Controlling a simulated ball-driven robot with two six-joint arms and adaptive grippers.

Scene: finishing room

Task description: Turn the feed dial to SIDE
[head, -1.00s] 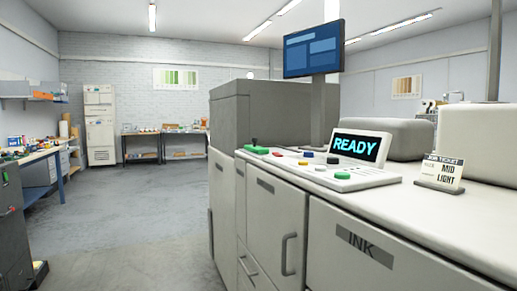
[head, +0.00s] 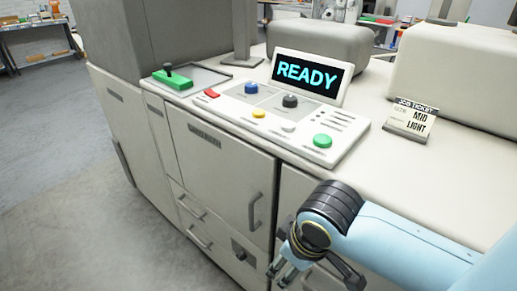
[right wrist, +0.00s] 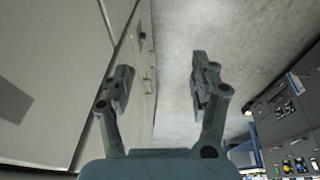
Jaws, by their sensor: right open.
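No label reading feed or SIDE is legible, so I cannot tell for certain which knob is the feed dial. A round black dial (head: 290,100) sits on the sloping control panel (head: 225,101), below the READY screen (head: 306,74). A small dark knob plate (head: 240,252) is on the machine's lower front; its setting is too small to read. My right gripper (head: 298,274) is in front of the machine, right of that plate and below the panel, apart from both. It is open and empty in the right wrist view (right wrist: 162,85). My left gripper is out of view.
The panel also holds a blue knob (head: 251,87), a red switch (head: 211,93), and yellow (head: 258,114) and green (head: 322,141) buttons. A green-based lever (head: 173,78) stands left. A job ticket (head: 411,118) reads MID, LIGHT. Free floor (head: 70,150) lies left.

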